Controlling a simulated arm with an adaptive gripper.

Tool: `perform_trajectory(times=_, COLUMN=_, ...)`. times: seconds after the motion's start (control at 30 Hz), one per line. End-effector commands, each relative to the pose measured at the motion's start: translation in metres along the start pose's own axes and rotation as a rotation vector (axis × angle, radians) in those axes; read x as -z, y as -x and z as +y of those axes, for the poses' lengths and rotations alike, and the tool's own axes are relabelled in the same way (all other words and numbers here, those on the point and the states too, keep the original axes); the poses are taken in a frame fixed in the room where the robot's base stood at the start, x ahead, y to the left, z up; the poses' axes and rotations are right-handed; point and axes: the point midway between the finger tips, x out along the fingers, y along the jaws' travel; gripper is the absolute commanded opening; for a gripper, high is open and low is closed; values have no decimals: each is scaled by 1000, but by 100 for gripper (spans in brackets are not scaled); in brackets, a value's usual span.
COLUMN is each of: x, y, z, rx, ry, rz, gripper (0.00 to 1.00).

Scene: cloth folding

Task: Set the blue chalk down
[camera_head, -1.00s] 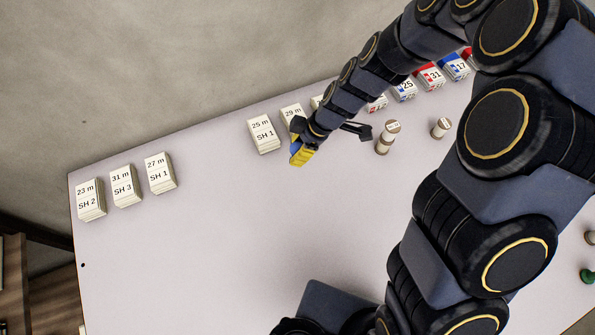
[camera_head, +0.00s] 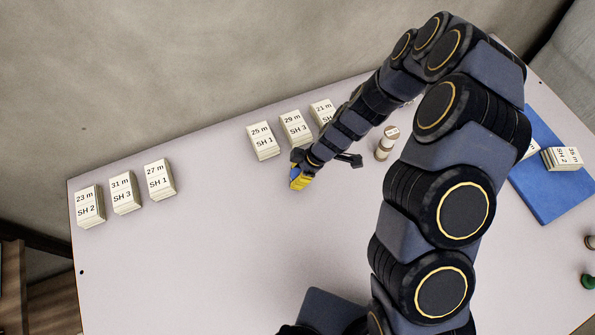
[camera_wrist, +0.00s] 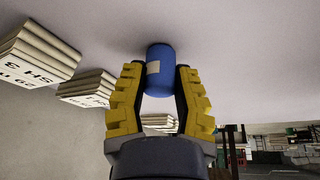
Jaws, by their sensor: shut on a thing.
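The blue chalk (camera_wrist: 160,62) is a short blue cylinder with a pale label, seen in the wrist view between the fingertips of my gripper (camera_wrist: 157,90). The yellow-padded fingers are shut on it, one on each side. The chalk's far end is close to the pale table surface; I cannot tell whether it touches. In the head view my gripper (camera_head: 299,180) is over the middle of the table, in front of the SH 1 and SH 3 card stacks. Only a little blue shows there beside the yellow finger.
The pale table (camera_head: 200,260) is clear at the middle and front left. Card stacks stand at left (camera_head: 124,193) and behind my gripper (camera_head: 264,141). A brown and cream spool (camera_head: 385,143) stands right of my gripper. A blue mat (camera_head: 555,195) with a card stack (camera_head: 562,158) lies at right.

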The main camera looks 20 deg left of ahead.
Motion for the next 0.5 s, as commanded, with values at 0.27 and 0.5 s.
perform_trajectory(times=0.27, x=-1, y=-2, z=0, rx=1, ry=-1, rz=0, gripper=50)
perform_trajectory(times=0.5, x=0, y=1, z=0, rx=-1, ry=0, rz=0, gripper=50)
